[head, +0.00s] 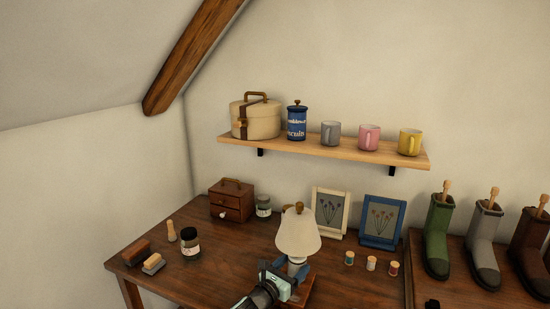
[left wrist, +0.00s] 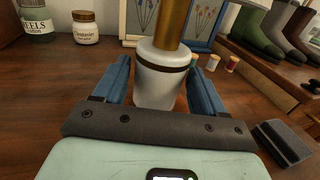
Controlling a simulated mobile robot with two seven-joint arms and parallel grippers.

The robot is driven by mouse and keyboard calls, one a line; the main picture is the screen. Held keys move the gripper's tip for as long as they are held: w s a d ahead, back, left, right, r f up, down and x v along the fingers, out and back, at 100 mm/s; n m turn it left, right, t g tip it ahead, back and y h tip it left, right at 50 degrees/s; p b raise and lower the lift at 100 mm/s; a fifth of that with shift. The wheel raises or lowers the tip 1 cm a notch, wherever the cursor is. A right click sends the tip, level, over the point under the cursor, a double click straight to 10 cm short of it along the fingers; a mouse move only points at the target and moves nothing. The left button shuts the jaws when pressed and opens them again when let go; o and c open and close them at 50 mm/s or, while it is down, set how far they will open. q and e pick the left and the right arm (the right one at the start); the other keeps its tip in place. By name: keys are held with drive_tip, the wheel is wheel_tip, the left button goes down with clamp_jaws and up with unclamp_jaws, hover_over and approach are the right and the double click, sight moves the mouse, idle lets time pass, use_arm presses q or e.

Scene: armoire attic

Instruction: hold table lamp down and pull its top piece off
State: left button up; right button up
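The table lamp (head: 298,234) stands upright on the dark wooden table, with a cream shade and a brass knob (head: 299,207) on top. In the left wrist view its white body (left wrist: 160,78) has a dark band, and a brass stem (left wrist: 174,22) rises out of frame. My left gripper (head: 291,274) is low at the lamp's front. Its blue fingers (left wrist: 159,75) are spread on either side of the white body, with a thin gap visible at the left finger; contact at the right finger cannot be told. My right gripper is not in view.
Two picture frames (head: 383,222) stand behind the lamp. Thread spools (head: 371,263) are to its right, boots (head: 438,235) farther right. Jars (head: 190,243), brushes (head: 153,264) and a small drawer chest (head: 232,200) are to the left. A shelf (head: 330,149) hangs above.

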use_arm(q)
drive_tip(key=c, duration=0.6)
drive_tip(key=shift+o, duration=0.2)
drive_tip(key=o, duration=1.1)
drive_tip(key=shift+c, duration=0.2)
